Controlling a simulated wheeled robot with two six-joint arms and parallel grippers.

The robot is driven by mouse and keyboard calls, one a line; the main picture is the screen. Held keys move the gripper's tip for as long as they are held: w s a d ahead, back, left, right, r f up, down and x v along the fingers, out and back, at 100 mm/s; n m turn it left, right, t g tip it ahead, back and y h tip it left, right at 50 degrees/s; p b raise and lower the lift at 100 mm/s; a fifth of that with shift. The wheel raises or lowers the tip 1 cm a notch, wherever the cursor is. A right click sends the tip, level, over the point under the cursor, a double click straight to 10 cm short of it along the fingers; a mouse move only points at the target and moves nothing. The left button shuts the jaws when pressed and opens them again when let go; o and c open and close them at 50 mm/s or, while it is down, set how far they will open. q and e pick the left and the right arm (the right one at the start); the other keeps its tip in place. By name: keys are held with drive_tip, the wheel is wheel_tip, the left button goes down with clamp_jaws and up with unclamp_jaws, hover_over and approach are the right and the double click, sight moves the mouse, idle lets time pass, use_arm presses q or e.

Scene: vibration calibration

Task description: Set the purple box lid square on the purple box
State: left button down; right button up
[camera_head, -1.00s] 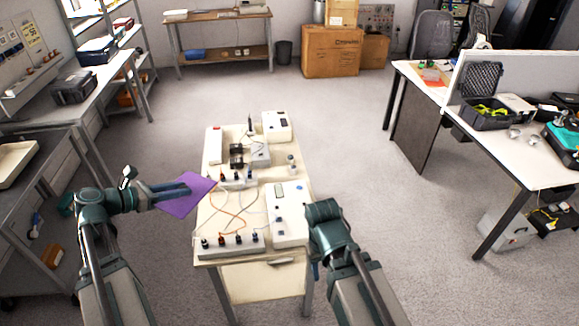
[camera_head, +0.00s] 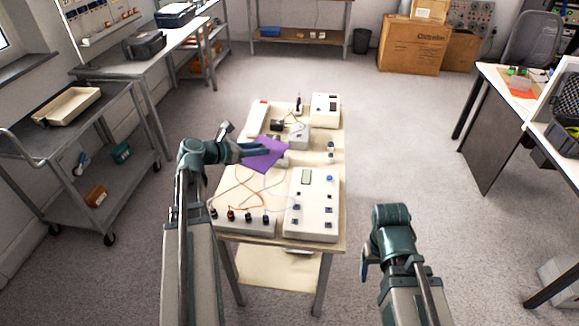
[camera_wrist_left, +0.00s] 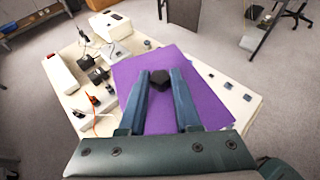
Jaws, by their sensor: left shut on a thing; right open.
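The purple box lid (camera_head: 268,160) is a flat purple square in my left gripper (camera_head: 264,151), held over the bench's middle at its left part. In the left wrist view the lid (camera_wrist_left: 207,101) lies under the fingers, and my left gripper (camera_wrist_left: 160,80) is shut on its dark knob (camera_wrist_left: 159,78). The lid hides part of the bench below it. I cannot make out the purple box in any view. My right gripper (camera_head: 367,262) is empty, to the right of the bench; its fingers are mostly hidden behind its wrist.
The bench (camera_head: 253,240) carries a white panel (camera_head: 312,205), a terminal strip with wires (camera_head: 243,221), and a white instrument (camera_head: 326,109) at the back. A grey cart (camera_head: 55,170) stands left. A desk (camera_head: 508,92) stands right. The floor between bench and desk is clear.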

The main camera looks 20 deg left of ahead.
sight(273, 186)
use_arm(q)
drive_tip(key=w+f+n+t+y+b, duration=0.2)
drive_tip(key=w+f+n+y+b, duration=0.25)
drive_tip(key=w+f+b, duration=0.7)
drive_tip(key=shift+g, duration=0.3)
drive_tip(key=f+b, duration=0.3)
drive_tip(key=f, duration=0.1)
drive_tip(key=f+b, duration=0.3)
drive_tip(key=f, duration=0.1)
drive_tip(key=s+f+b, duration=0.1)
drive_tip(key=f+b, duration=0.3)
drive_tip(key=shift+s+a, duration=0.1)
drive_tip(key=shift+a, duration=0.25)
drive_tip(key=shift+f, duration=0.1)
drive_tip(key=shift+f, duration=0.1)
drive_tip(key=c, duration=0.6)
unclamp_jaws()
